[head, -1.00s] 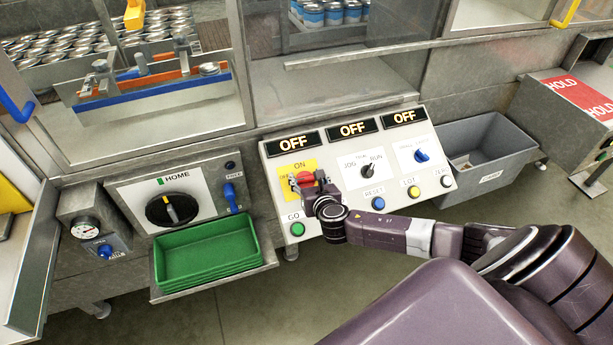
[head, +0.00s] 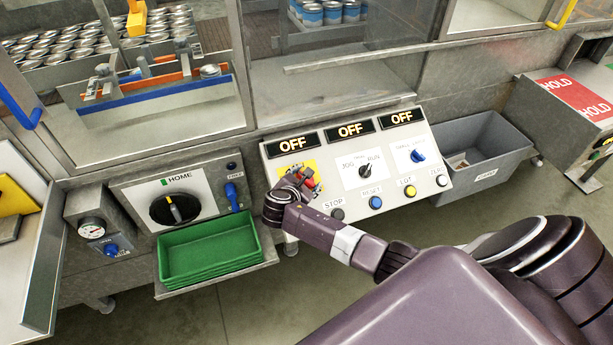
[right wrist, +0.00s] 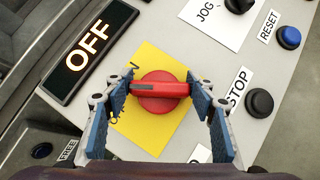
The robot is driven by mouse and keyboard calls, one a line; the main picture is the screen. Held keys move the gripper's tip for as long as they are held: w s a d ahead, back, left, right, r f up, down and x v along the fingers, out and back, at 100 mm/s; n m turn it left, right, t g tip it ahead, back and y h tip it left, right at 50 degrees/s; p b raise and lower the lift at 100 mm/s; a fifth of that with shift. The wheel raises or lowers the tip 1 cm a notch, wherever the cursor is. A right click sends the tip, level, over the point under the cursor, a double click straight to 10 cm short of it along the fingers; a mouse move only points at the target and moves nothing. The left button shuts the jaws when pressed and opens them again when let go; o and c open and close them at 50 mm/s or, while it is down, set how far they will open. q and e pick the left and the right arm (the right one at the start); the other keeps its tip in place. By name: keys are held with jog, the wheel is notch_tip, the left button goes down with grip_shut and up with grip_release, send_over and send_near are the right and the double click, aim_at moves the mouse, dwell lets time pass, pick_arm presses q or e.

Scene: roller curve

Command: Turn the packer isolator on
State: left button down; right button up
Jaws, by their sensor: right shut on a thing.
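The packer isolator is a red rotary knob (right wrist: 160,92) on a yellow plate (right wrist: 150,55), at the left of the sloped control panel (head: 335,180). My right gripper (right wrist: 160,86) is shut on the knob's handle, one blue-padded finger at each end. The handle lies diagonally relative to the panel's lettering. The plate's ON lettering is partly covered. In the head view my right gripper (head: 309,182) hides much of the knob. The display above the plate (head: 292,145) reads OFF. My left gripper is out of view.
A black STOP button (right wrist: 259,103) sits close to the right finger. A jog/run selector (head: 366,171), a blue switch (head: 417,156) and several buttons fill the panel's right side. Green trays (head: 208,250) stand left, a grey bin (head: 480,150) right.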

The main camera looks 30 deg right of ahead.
jog(key=m+g, duration=0.2)
jog(key=shift+m, duration=0.4)
jog(key=shift+s+f+m+g, duration=0.1)
jog(key=shift+m+g, duration=1)
jog(key=shift+m, duration=0.6)
jog(key=o, duration=1.2)
jog(key=v, duration=1.2)
jog(key=shift+d, duration=0.1)
